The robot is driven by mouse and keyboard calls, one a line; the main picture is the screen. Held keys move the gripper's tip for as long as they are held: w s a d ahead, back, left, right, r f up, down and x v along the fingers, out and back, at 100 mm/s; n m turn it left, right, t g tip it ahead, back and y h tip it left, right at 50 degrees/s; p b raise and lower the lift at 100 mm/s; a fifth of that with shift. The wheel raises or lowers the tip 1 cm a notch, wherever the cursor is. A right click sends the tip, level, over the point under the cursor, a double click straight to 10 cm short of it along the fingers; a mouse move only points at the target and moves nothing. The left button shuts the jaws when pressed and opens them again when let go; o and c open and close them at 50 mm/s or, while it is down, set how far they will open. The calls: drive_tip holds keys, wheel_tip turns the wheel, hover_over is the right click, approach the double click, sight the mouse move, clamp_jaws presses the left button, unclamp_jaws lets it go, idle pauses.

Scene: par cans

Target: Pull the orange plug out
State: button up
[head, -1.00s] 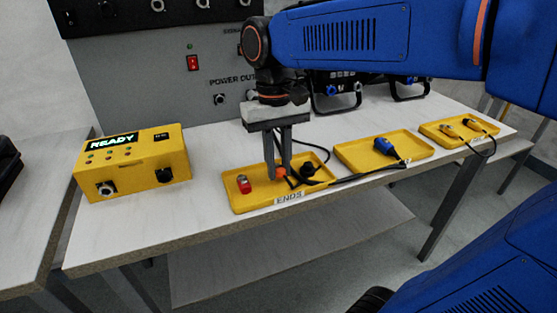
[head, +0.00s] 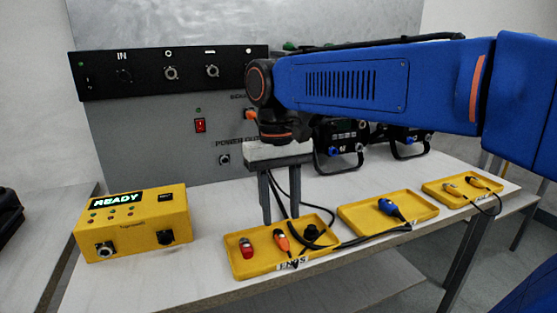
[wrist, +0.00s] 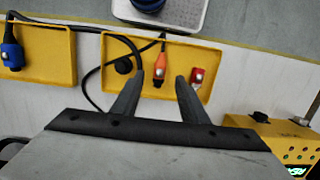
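An orange plug (head: 281,241) with a dark end lies in the front yellow tray (head: 239,273), marked ENDS. In the wrist view the orange plug (wrist: 158,73) shows beyond and between my fingertips. My gripper (head: 281,220) is open and empty, above the tray; its fingers are apart in the wrist view (wrist: 160,76). A second small orange piece (head: 250,114) shows on the grey panel, partly hidden by my arm; I cannot tell how it is seated.
A red connector (head: 246,249) and a black connector (head: 312,232) share the tray, with black cable alongside. A yellow READY box (head: 130,225) stands left. A tray (head: 350,228) with a blue connector (head: 389,207) is to the right. Black lamps (head: 340,140) stand behind.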

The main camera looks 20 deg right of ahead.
sight(278, 230)
wheel_tip(278, 230, up, 12)
drive_tip(key=w, duration=0.1)
drive_tip(key=shift+w+r, duration=0.15)
drive_tip(key=shift+w, duration=0.15)
